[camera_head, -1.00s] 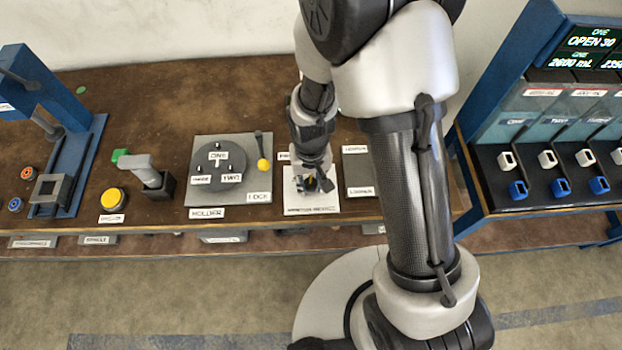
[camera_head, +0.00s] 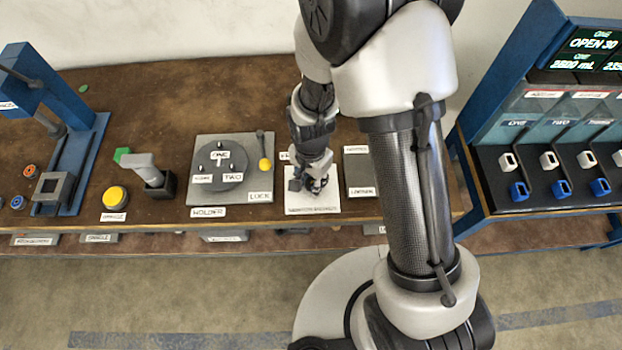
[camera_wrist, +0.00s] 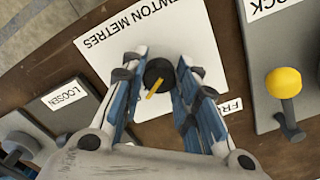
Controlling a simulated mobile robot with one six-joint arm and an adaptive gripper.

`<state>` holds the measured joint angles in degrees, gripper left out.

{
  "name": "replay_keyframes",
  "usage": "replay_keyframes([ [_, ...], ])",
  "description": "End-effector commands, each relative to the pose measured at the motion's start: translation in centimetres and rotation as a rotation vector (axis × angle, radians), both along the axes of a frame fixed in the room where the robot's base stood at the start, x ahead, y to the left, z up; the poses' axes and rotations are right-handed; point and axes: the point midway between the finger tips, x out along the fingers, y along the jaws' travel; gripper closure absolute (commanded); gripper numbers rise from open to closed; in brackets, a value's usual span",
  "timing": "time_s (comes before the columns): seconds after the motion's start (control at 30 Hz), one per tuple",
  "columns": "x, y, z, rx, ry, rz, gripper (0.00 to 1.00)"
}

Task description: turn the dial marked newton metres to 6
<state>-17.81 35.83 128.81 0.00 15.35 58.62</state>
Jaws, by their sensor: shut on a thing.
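The dial (camera_wrist: 157,74) is a round black knob with a yellow pointer line. It sits on a white plate (camera_wrist: 143,38) printed NEWTON METRES, which appears upside down in the wrist view. My gripper (camera_wrist: 160,68) has its blue-sided fingers on either side of the dial and is shut on it. The yellow line slants toward the lower left in that view. No numbers on the scale can be read. In the head view my gripper (camera_head: 313,185) is down at the white plate (camera_head: 318,207) and hides the dial.
A LOOSEN plate (camera_head: 361,165) lies right of the dial's plate. Left of it are a grey holder plate (camera_head: 262,140) with a yellow-knobbed lever (camera_head: 265,164), a yellow button (camera_head: 114,197) and a blue press (camera_head: 85,160). A blue dispenser rack (camera_head: 490,150) stands at the right.

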Motion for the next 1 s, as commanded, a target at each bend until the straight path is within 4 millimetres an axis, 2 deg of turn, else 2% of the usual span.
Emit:
replay_keyframes([
  [0.2, -0.01, 0.02, -0.01, -0.001, 0.001, -0.057, 0.96],
  [0.7, -0.01, 0.02, -0.02, 0.0, 0.0, -0.072, 0.96],
  [0.73, -0.01, 0.02, -0.02, 0.0, 0.0, -0.072, 0.7],
  [1.0, 0.0, 0.01, -0.01, 0.0, 0.0, -0.071, 0.52],
])
